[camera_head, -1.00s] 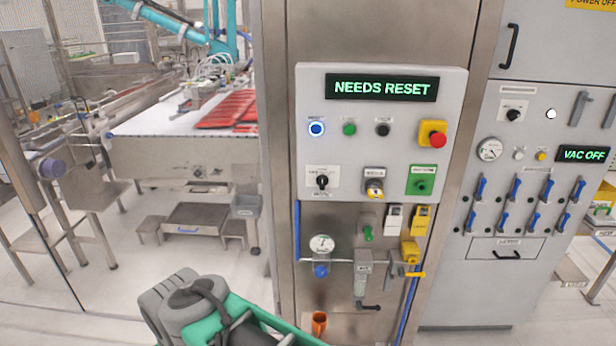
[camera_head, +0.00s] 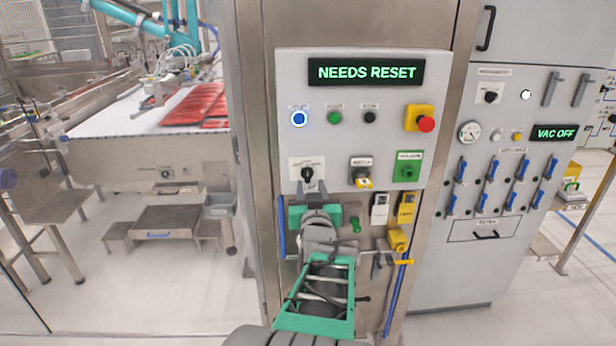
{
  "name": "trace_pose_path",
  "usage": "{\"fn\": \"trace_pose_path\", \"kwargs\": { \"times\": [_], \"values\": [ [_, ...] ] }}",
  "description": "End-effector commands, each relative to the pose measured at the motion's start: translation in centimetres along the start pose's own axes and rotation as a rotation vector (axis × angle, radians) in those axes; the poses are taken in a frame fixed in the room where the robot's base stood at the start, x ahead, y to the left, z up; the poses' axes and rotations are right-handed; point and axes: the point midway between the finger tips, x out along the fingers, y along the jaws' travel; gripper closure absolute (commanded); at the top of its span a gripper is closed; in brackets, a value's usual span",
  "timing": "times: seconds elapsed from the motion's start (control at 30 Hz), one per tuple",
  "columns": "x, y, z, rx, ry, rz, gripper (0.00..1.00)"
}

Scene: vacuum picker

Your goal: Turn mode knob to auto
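The grey control panel (camera_head: 340,110) is ahead of me. A black rotary knob (camera_head: 307,174) on a white plate sits at its lower left, its pointer roughly upright. It looks like the mode knob, but its small labels are not readable. My gripper (camera_head: 311,188) is just below the knob, pointing up at the panel. Its fingers look apart, with part of the white plate showing between them. It holds nothing that I can see. Whether the fingers touch the knob is unclear. A key-type switch (camera_head: 361,174) is right of the knob. The display (camera_head: 366,72) reads NEEDS RESET.
A lit blue button (camera_head: 299,119), green button (camera_head: 335,117) and black button (camera_head: 370,116) sit above the knob. A red emergency stop (camera_head: 426,124) is at the right. Yellow fittings (camera_head: 397,238) and pipework are below. The cabinet display (camera_head: 554,133) reads VAC OFF.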

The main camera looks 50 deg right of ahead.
Motion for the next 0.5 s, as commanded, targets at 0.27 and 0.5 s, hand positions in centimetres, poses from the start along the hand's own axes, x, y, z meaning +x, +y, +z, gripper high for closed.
{"fn": "trace_pose_path", "kwargs": {
  "times": [0.27, 0.5],
  "values": [
    [5.0, -0.2, -0.1, 0.001, -0.003, -0.004, 0.64],
    [7.3, -0.2, -0.1, 0.000, -0.001, -0.003, 0.64]
  ]
}}
